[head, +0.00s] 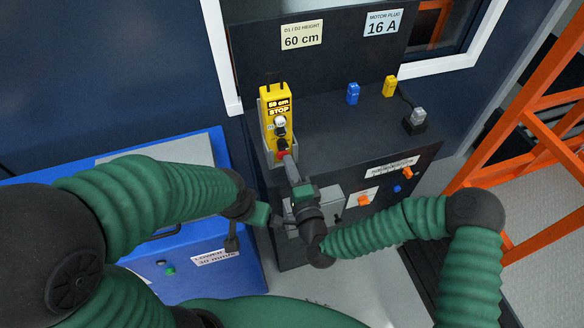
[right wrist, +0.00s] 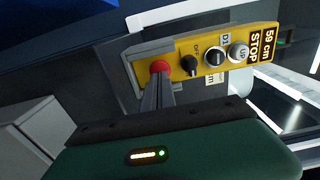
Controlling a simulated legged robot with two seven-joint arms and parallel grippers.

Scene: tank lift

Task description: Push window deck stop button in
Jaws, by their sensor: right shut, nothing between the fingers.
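The yellow control box (head: 273,108) stands upright at the left end of the dark window deck (head: 335,125). Its display reads STOP with a height that looks like 59 cm. The red stop button (head: 282,155) is at its lower end; in the right wrist view the red button (right wrist: 160,66) is partly covered by my fingers. My right gripper (head: 288,161) is shut and empty, its tips at the button's face; I cannot tell whether they touch it or whether it is pressed in. My left gripper (head: 262,215) is lower left, its fingers unclear.
Blue (head: 353,93) and yellow (head: 390,86) plugs and a grey socket (head: 415,118) stand on the deck to the right. A blue cabinet (head: 205,270) is at the left below my left arm. An orange frame (head: 520,120) rises at the right.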

